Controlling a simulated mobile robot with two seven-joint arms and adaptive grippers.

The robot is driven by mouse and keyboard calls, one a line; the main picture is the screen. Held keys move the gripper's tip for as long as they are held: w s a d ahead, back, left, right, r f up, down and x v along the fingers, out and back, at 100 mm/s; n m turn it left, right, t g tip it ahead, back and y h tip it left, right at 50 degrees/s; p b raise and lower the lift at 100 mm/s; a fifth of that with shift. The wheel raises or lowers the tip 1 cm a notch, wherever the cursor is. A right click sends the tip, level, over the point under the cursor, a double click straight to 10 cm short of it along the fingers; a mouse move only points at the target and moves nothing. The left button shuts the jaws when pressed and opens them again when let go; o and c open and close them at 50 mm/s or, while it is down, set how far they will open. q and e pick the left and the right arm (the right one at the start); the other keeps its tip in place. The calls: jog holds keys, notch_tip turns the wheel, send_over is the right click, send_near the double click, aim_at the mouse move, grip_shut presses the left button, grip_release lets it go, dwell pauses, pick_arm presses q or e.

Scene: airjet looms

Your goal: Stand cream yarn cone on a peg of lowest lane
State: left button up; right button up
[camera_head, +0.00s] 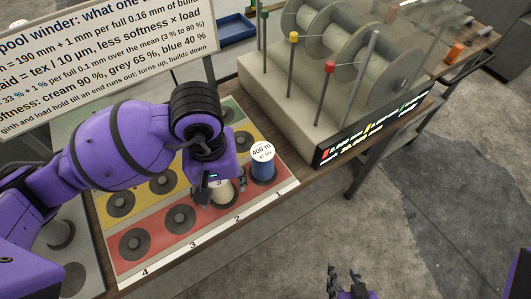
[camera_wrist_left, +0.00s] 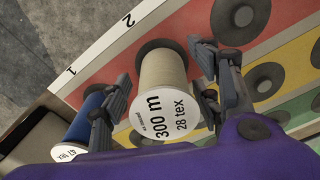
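The cream yarn cone (camera_wrist_left: 162,75), labelled 300 m and 28 tex, stands at a dark round peg base in the red lane (camera_wrist_left: 95,78), near number 2. In the head view the cone (camera_head: 222,192) is partly hidden by my left gripper (camera_head: 226,185). In the left wrist view the left gripper's fingers (camera_wrist_left: 158,72) are either side of the cone, with a gap visible at the left finger; it looks open. My right gripper (camera_head: 347,279) is low in the head view, its fingers apart and empty, away from the board.
A blue cone (camera_head: 263,167) labelled 400 m stands by number 1, close beside the left gripper. Red-lane pegs (camera_head: 134,243) near 3 and 4 are empty. Yellow and green lanes lie behind. A machine with upright rods (camera_head: 325,82) stands at the back right; a sign (camera_head: 100,60) stands behind.

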pick_arm(q)
jog(key=shift+r, duration=0.6)
notch_tip(320, 180, up, 11)
jog(key=shift+r+p, duration=0.1)
jog(key=shift+p, duration=0.35)
